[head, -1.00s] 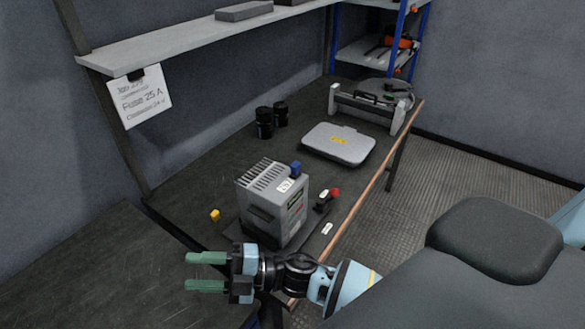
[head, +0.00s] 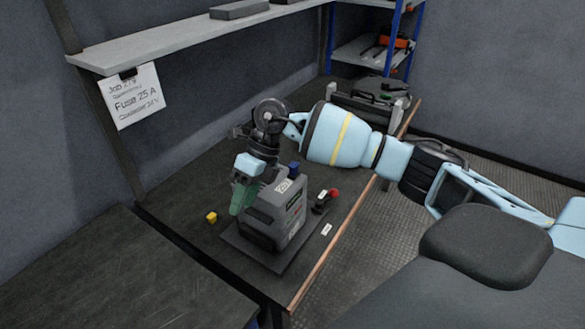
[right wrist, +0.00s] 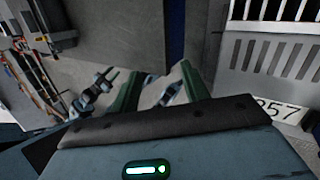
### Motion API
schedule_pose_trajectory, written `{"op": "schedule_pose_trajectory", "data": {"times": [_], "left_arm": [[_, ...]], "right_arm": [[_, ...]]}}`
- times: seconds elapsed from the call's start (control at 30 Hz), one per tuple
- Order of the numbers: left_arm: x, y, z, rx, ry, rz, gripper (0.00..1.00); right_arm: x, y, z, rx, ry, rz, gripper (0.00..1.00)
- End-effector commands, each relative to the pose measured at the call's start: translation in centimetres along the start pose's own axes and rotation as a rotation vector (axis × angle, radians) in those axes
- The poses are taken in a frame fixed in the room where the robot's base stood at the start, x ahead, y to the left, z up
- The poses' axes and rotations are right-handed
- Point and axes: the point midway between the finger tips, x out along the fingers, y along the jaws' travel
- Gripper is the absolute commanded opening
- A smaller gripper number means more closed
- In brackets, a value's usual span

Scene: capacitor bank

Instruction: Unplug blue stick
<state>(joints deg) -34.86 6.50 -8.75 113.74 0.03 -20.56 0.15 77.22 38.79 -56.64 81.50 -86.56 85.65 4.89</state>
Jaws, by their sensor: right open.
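The blue stick (head: 294,168) shows as a small blue block on top of the grey capacitor box (head: 288,222), toward its back right edge. My right gripper (head: 238,207) points down over the left part of the box, with its green fingers to the left of the blue stick and apart from it. In the right wrist view its two fingers (right wrist: 157,85) stand apart with nothing between them. The slatted box top (right wrist: 270,60) is at the right there. A small arm shape (right wrist: 100,85) at the left may be my left arm; its jaws are too small to read.
A yellow block (head: 211,217) lies left of the box. A black part with a red knob (head: 326,200) and a white tag (head: 327,229) lie to its right. A shelf (head: 180,38) runs above the back of the bench.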

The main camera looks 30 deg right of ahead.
Motion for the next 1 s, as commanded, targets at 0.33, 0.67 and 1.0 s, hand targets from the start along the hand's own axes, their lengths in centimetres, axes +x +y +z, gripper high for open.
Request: {"op": "schedule_pose_trajectory", "data": {"times": [0.33,0.67,1.0], "left_arm": [[0.2,0.1,0.4,-0.003,-0.007,0.001,0.36],[0.2,0.1,0.5,-0.003,-0.008,0.001,0.36],[0.2,0.1,0.5,-0.003,-0.008,0.002,0.36]], "right_arm": [[-11.8,-7.0,-1.2,0.077,0.118,-0.405,0.45],[-16.1,-8.5,-2.2,0.132,0.153,-0.525,0.45],[-16.1,-8.6,-2.2,0.132,0.154,-0.525,0.45]]}}
